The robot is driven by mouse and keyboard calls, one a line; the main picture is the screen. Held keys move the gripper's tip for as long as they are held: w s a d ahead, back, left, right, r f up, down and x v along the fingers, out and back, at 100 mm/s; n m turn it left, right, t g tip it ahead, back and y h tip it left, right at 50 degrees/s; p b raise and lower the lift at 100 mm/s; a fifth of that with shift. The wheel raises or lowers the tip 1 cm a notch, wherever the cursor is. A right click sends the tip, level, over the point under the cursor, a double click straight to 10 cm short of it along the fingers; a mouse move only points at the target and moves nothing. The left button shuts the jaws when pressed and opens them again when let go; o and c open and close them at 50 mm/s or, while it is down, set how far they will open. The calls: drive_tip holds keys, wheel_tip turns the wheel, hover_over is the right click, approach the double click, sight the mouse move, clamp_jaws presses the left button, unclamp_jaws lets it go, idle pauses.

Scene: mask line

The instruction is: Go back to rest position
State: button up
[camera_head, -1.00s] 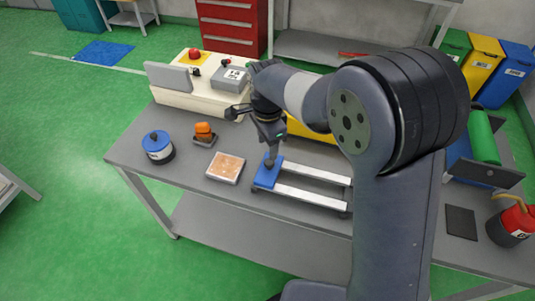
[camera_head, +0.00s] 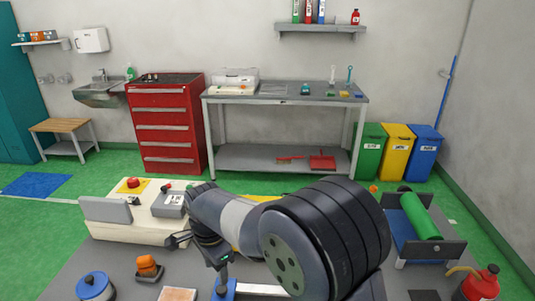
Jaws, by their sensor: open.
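My gripper (camera_head: 221,264) is at the lower middle of the head view, pointing down at the end of my dark grey arm. It is open, just above or around the dark knob of a blue block (camera_head: 229,291). Whether its fingers touch the knob cannot be told. The blue block sits at the left end of pale rails (camera_head: 262,289), partly cut off by the bottom edge. My arm's large joint hides what lies to the right.
On the workbench are a cream machine (camera_head: 150,222), an orange-topped item (camera_head: 148,266), a blue-lidded pot (camera_head: 95,287), a tan-topped tile (camera_head: 177,295), a green roller (camera_head: 420,216) and a red can (camera_head: 481,283). Behind stand a red drawer cabinet (camera_head: 166,125) and a back table (camera_head: 285,95).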

sight(226, 289)
wheel_tip(226, 289, down, 8)
drive_tip(key=shift+d+r+p, duration=0.1)
drive_tip(key=shift+r+p, duration=0.05)
drive_tip(key=shift+p, duration=0.2)
drive_tip(key=shift+d, duration=0.8)
